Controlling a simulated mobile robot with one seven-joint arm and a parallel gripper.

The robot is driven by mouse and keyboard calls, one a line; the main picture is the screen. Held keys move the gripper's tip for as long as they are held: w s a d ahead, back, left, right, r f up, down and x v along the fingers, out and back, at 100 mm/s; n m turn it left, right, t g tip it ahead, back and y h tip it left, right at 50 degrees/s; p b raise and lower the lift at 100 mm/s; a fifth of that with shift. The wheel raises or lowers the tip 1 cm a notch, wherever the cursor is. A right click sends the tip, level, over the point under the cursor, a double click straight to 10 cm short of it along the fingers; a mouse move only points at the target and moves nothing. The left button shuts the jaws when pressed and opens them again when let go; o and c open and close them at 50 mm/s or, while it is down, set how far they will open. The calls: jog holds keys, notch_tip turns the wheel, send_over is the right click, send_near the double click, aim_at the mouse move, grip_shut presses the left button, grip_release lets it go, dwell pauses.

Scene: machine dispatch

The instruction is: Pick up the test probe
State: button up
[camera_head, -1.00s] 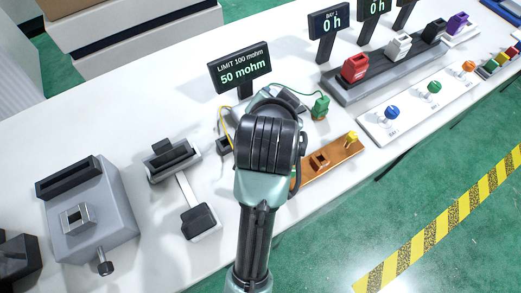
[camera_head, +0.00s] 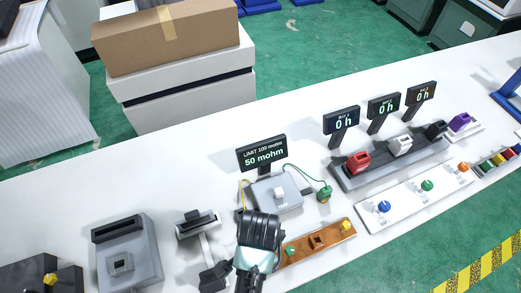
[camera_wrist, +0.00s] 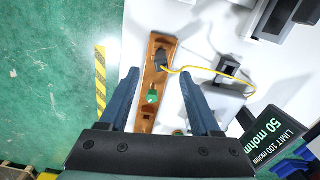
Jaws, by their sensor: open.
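The test probe appears to be the green-bodied piece (camera_head: 324,193) on a green cable, standing right of the grey tester box (camera_head: 290,190) in the head view. My gripper (camera_wrist: 158,75) is open and empty. In the wrist view its fingers frame an orange-brown board (camera_wrist: 146,122), which carries a green piece (camera_wrist: 152,96) and a black clip (camera_wrist: 161,58) with a yellow cable. In the head view my wrist covers the board's left end and hides the fingertips. The green-cabled probe is not clear in the wrist view.
A display (camera_head: 262,153) reading 50 mohm stands behind the tester. Red (camera_head: 359,162) and white (camera_head: 400,145) blocks sit in a dark rack at right, near a white panel (camera_head: 372,222) with coloured knobs. A grey fixture (camera_head: 140,270) is at left.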

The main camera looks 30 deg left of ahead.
jog(key=shift+w+f+p, duration=0.15)
jog(key=shift+f+p, duration=0.4)
jog(key=shift+f, duration=4.05)
grip_shut()
